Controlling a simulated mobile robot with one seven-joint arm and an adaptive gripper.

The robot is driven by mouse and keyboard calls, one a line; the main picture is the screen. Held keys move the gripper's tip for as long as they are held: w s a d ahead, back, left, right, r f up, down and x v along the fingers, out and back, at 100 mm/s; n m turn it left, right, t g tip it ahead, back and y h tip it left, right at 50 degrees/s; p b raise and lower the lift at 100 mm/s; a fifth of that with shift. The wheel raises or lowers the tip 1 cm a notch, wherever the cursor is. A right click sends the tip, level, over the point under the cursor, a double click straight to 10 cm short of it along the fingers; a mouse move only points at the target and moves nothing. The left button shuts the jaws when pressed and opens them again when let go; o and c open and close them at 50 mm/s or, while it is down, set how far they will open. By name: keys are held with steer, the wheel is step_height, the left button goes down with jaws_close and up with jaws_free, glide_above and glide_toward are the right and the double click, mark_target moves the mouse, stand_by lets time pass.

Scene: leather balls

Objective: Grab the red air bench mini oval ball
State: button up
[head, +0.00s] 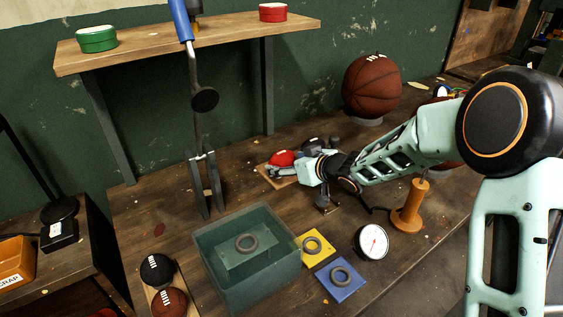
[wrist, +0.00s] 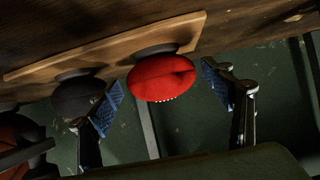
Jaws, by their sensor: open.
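The red oval ball (head: 282,158) sits on a wooden board (head: 273,181) towards the back of the workbench. In the wrist view the red ball (wrist: 162,77) rests in a dark round holder, with light stitching along one edge. My gripper (head: 284,170) is at the ball in the head view and partly covers it. In the wrist view my gripper (wrist: 164,97) is open, with one blue pad on each side of the ball. Gaps show between the ball and both pads.
A dark ball (wrist: 76,98) sits beside the red one on the board, close to the left finger. A brown ball (wrist: 16,135) lies farther left. A green-grey bin (head: 218,285), a dial gauge (head: 373,242) and a large basketball (head: 371,85) are also on the bench.

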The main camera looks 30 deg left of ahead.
steer(key=shift+x, duration=1.05)
steer(key=c, duration=0.9)
steer(key=shift+r, duration=0.15)
